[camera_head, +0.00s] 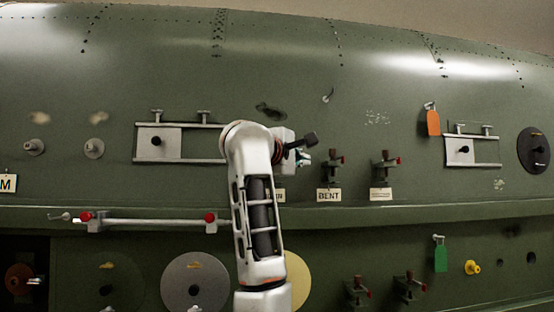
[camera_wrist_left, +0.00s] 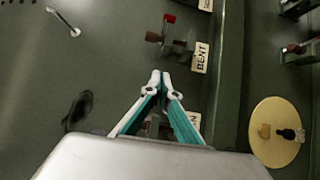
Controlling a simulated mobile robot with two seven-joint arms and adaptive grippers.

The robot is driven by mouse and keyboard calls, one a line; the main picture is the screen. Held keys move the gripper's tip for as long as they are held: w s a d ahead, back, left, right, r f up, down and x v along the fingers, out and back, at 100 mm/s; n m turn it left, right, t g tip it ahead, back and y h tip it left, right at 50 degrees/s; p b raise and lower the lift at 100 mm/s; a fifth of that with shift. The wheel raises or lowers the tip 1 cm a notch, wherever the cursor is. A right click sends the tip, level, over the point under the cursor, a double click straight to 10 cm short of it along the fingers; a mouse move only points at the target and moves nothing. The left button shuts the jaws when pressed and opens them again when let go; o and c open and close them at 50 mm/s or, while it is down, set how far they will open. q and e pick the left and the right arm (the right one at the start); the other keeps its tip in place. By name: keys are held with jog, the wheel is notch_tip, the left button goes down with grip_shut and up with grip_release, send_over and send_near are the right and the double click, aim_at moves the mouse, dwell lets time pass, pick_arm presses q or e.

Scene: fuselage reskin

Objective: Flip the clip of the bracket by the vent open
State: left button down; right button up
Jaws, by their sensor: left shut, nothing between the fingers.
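Several dark clip brackets with red-tipped levers are on the green fuselage. One bracket (camera_head: 331,167) is above the BENT label (camera_head: 329,195); it also shows in the left wrist view (camera_wrist_left: 176,42). Another bracket (camera_head: 384,167) is to its right. A third, largely hidden behind my left gripper, shows between the fingers in the left wrist view (camera_wrist_left: 153,126). I cannot tell which bracket is by the vent. My left gripper (camera_head: 305,158) is shut and empty, in front of the panel left of the BENT bracket. Its fingertips also show in the left wrist view (camera_wrist_left: 160,78). My right gripper is not seen.
Two more brackets (camera_head: 358,291) (camera_head: 409,287) are on the lower panel. A ledge (camera_head: 450,214) runs across below the labels. A bar with red knobs (camera_head: 150,220) is at left. An orange tag (camera_head: 433,122), a railed plate (camera_head: 463,151) and a black disc (camera_head: 533,151) are at right.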

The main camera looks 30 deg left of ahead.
pick_arm(q)
jog(key=s, duration=0.7)
jog(key=shift+d+f, duration=0.15)
jog(key=shift+d, duration=0.2)
jog(key=shift+w, duration=0.1)
